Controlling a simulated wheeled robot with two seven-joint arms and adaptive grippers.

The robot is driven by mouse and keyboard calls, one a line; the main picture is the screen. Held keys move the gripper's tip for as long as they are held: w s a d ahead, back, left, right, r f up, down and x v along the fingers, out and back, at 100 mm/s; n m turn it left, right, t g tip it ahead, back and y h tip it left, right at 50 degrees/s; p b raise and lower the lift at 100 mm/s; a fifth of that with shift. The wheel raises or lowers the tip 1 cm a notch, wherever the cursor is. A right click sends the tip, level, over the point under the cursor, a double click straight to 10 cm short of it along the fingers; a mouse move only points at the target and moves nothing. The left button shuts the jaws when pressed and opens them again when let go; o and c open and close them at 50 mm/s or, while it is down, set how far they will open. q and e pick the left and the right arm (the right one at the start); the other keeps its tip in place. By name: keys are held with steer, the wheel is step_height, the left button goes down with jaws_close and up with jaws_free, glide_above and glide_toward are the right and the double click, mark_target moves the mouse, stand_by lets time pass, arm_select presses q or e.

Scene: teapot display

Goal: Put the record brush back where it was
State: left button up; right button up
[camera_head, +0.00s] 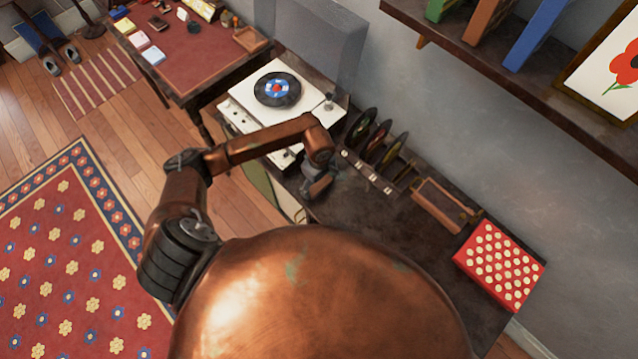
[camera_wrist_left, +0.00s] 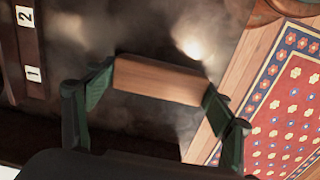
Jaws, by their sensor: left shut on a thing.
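My left gripper (camera_head: 314,176) is shut on the record brush (camera_head: 321,187), over the dark cabinet top (camera_head: 370,235) in front of the record rack. In the left wrist view the brush (camera_wrist_left: 160,80) is a plain reddish-brown wooden block, held between the two green-padded fingers. The dark top shows beyond it; I cannot tell how far above the top it is. The brush's underside is hidden. My right gripper is not in view.
A white record player (camera_head: 310,95) with a blue-labelled record stands behind and left of the gripper. Several records stand in a numbered rack (camera_head: 352,163). A wooden tray (camera_head: 418,208) and a red dotted box (camera_head: 500,262) lie further right. The top between gripper and tray is clear.

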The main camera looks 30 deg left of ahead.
mark_target(319, 184)
arm_select(q)
steer(key=o, duration=1.5)
steer(key=shift+o, duration=0.2)
step_height(319, 184, up, 12)
steer(key=shift+r, duration=0.1)
